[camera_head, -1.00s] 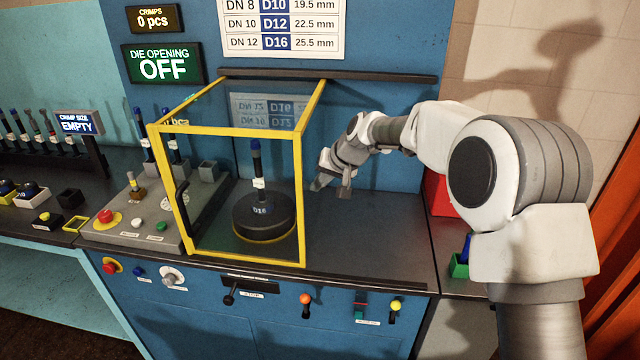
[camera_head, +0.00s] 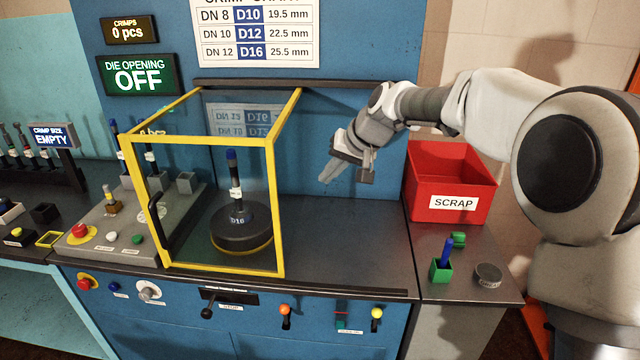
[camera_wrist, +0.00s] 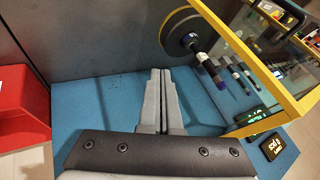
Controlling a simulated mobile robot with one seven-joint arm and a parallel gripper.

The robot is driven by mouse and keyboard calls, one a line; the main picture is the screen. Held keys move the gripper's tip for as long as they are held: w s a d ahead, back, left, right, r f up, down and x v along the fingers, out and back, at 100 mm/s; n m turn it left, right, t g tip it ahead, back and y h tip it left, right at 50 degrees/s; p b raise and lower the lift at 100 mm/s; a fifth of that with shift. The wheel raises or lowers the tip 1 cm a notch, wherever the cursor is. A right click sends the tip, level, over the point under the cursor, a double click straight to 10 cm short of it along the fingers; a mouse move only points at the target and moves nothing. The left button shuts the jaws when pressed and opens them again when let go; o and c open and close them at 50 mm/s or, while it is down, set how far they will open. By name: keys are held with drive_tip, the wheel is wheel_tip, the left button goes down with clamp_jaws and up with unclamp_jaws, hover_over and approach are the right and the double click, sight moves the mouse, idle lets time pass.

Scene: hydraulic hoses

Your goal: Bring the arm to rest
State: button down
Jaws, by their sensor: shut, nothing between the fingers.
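My gripper (camera_head: 330,174) is above the dark worktop, to the right of the yellow-framed clear guard box (camera_head: 276,200). Its fingers are shut together with nothing between them. In the wrist view the two grey fingers (camera_wrist: 154,74) lie side by side. My arm reaches in from the right of the head view, bent, with the gripper tilted down to the left. The gripper is apart from the guard box and from the worktop.
Inside the guard stands a black round die marked D16 (camera_head: 240,238) with an upright blue-topped piece. A red SCRAP bin (camera_head: 450,200) is at the right, with a green holder (camera_head: 440,270) in front. A control panel (camera_head: 120,238) lies left. Worktop (camera_head: 345,240) below my gripper is clear.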

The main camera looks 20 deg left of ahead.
drive_tip(key=s+d+r+m+t+h, duration=0.1)
drive_tip(key=s+d+r, duration=0.1)
drive_tip(key=s+d, duration=0.35)
drive_tip(key=s+d+r+h, duration=0.2)
drive_tip(key=s+d, duration=0.1)
drive_tip(key=d, duration=0.6)
drive_tip(key=s+d+r+m+t+h, duration=0.1)
drive_tip(key=s+d+r, duration=0.25)
drive_tip(key=d, duration=0.45)
drive_tip(key=s+d+f+m+h, duration=0.1)
drive_tip(key=s+d+f, duration=0.2)
drive_tip(key=s+d, duration=0.4)
drive_tip(key=s+d+f+m+h, duration=0.1)
drive_tip(key=s+d+f, duration=0.2)
drive_tip(key=s+d, duration=0.4)
drive_tip(key=s, duration=0.4)
drive_tip(key=shift+d+t+h, duration=0.25)
drive_tip(key=shift+t+h, duration=0.15)
